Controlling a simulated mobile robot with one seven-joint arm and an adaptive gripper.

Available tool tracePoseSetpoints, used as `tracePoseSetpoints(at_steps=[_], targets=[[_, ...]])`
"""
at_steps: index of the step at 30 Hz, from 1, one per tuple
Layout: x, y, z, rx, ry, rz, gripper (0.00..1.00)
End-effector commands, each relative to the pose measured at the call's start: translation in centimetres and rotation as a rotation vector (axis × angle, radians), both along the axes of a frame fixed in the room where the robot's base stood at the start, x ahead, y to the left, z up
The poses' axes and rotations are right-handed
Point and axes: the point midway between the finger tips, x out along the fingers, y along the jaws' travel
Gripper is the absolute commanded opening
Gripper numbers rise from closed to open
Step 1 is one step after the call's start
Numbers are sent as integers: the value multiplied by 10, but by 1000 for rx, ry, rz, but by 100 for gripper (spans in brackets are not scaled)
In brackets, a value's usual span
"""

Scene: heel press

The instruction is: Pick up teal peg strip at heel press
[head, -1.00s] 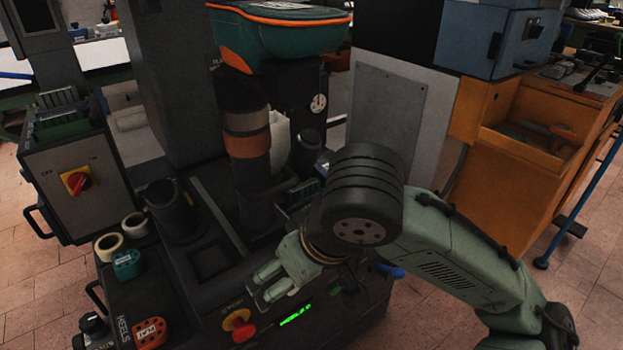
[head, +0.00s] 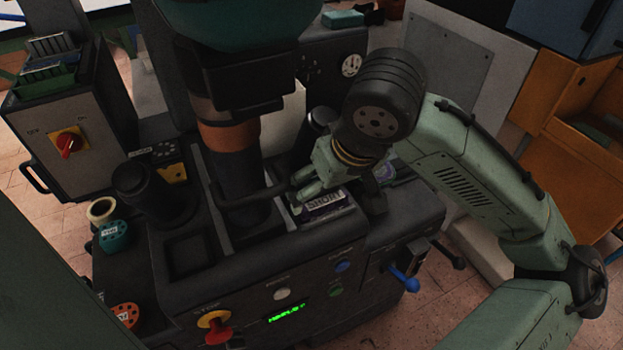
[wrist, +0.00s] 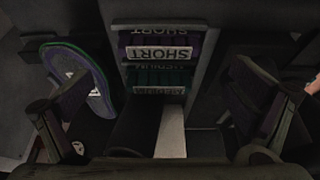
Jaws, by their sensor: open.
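A dark teal peg strip (wrist: 155,76) with a pale label, which reads like MEDIUM, lies in a narrow bay in the wrist view. A purple strip labelled SHORT (wrist: 158,53) lies just above it in the picture, with another SHORT label above that. In the head view a SHORT label (head: 323,200) shows in the bay; I cannot make out the teal strip there. My gripper (head: 303,184) is over this bay. In the wrist view my gripper (wrist: 160,105) is open and empty, its fingers on either side of the bay, apart from the strips.
The press column (head: 235,165) stands close left of my gripper. A blue-handled lever (head: 403,280) and a red stop knob (head: 214,325) are on the front. A teal roll (head: 113,236) lies at the left. A rounded purple-and-green-edged piece (wrist: 80,80) is by the left finger.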

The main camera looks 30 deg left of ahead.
Motion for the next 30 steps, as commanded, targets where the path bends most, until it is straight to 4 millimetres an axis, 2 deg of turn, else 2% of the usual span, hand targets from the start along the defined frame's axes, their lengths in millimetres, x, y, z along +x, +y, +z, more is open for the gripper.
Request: tracePoseSetpoints(at_steps=[4, 14, 18, 21, 24, 30], targets=[[13, 23, 1, -2, 0, 2, 100], [28, 48, 1, -2, -1, 0, 100], [32, 54, -26, -2, 2, 1, 100], [35, 59, -38, -2, 1, 0, 100], [36, 62, -45, 0, 0, 0, 100], [37, 62, -46, 1, -1, 1, 100]])
